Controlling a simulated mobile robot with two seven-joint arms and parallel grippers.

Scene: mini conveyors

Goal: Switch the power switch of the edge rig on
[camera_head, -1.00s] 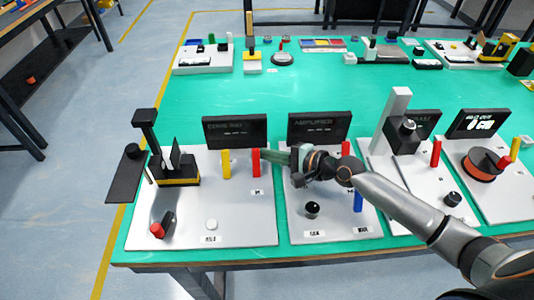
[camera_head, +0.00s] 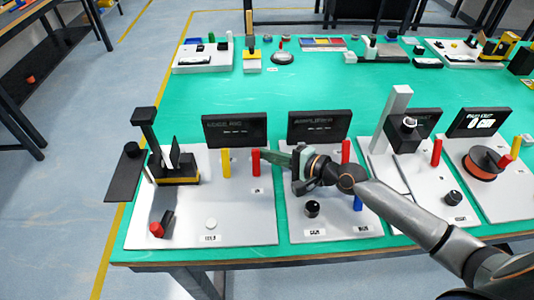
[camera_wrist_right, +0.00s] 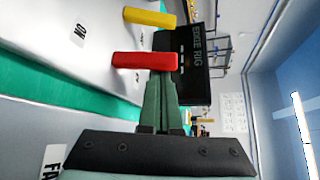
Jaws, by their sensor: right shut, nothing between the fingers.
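The edge rig's pale panel (camera_head: 235,228) is at the front left, below its dark display (camera_head: 234,130); "EDGE RIG" reads in the wrist view (camera_wrist_right: 196,45). A yellow post (camera_head: 226,163) and a red post (camera_head: 255,161) stand on it. The wrist view also shows the yellow post (camera_wrist_right: 149,17) and red post (camera_wrist_right: 145,60), with an "ON" label (camera_wrist_right: 80,32) nearby. I cannot tell which part is the power switch. My right gripper (camera_head: 268,156) is shut and empty, its tips right by the red post; contact is unclear. It shows in the wrist view (camera_wrist_right: 161,78).
A black lever with a red end (camera_head: 157,229), a white button (camera_head: 211,223) and a black-and-yellow device (camera_head: 177,170) are on the same panel. The amplifier panel (camera_head: 335,233) lies just to the right under my arm.

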